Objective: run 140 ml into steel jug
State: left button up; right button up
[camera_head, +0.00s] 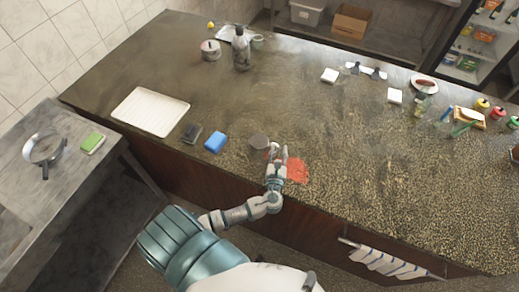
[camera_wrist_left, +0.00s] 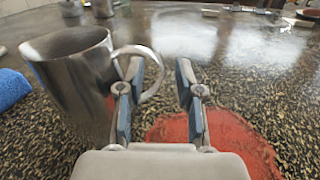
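The steel jug (camera_head: 259,141) stands upright on the speckled counter near its front edge. In the left wrist view the jug (camera_wrist_left: 75,85) is large at the left, with its loop handle pointing right. My left gripper (camera_head: 279,152) is just right of the jug. In the left wrist view this gripper (camera_wrist_left: 158,88) is open, with its fingers apart. The outer curve of the handle shows between the fingertips, and the left finger overlaps the handle; I cannot tell whether they touch. My right gripper is not in view.
A red patch (camera_head: 297,170) lies on the counter right of the gripper. A blue cloth (camera_head: 215,142), a dark block (camera_head: 191,133) and a white tray (camera_head: 151,111) are to the left. A grey bottle (camera_head: 241,49) stands farther back. The middle of the counter is clear.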

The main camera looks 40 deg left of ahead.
pick_arm(q)
jog(key=shift+x, duration=0.95)
jog(key=shift+s, duration=0.1)
grip_shut()
jog(key=shift+f, duration=0.1)
jog(key=shift+r, duration=0.65)
notch_tip(320, 180, up, 2)
jog(key=shift+r, duration=0.2)
jog(key=s+d+r+b, duration=0.1)
jog(key=s, duration=1.5)
jog(key=shift+d+r, duration=0.25)
jog(key=shift+d, duration=0.1)
jog(key=shift+w, duration=0.1)
